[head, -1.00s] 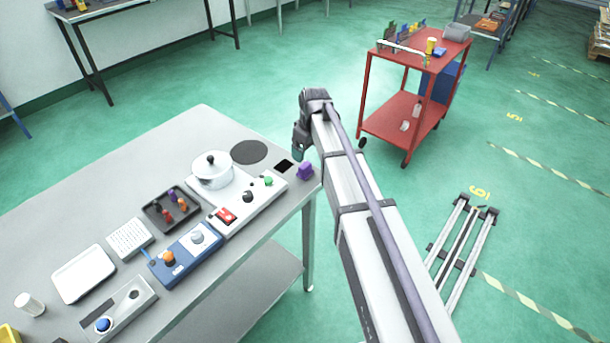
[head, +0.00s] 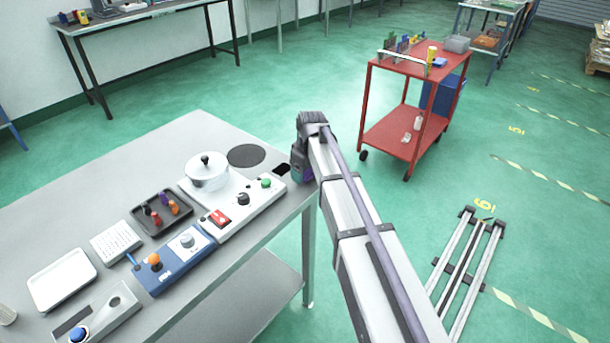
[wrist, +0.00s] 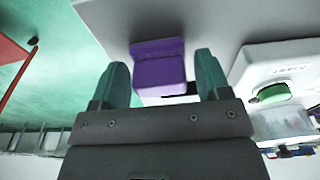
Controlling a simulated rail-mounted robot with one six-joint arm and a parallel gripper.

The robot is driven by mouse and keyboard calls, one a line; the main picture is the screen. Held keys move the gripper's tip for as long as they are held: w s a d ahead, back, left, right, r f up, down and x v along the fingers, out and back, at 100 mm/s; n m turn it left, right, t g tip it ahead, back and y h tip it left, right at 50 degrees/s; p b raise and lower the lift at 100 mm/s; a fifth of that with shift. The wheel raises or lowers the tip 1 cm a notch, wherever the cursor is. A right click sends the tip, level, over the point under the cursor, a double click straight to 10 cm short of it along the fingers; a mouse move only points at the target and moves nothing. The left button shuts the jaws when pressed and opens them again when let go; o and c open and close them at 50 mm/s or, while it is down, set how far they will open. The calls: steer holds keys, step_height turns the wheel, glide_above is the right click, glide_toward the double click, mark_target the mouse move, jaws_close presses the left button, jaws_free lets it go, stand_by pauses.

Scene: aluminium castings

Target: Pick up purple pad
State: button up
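The purple pad (wrist: 160,68) lies on the grey table top near its corner, seen in the wrist view between and just beyond my fingertips. In the head view only a sliver of purple (head: 308,175) shows beneath my gripper (head: 303,172). In the wrist view my gripper (wrist: 163,82) is open, with one green finger on each side of the pad. A gap shows on both sides, so the fingers do not appear closed on it.
The white panel (head: 244,207) with a green button (head: 266,183) and a white pot (head: 207,172) stands close beside the pad. A black square (head: 282,169) lies next to my gripper. The table edge is close. A red cart (head: 392,130) stands apart at the back right.

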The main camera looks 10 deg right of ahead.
steer(key=c, duration=0.8)
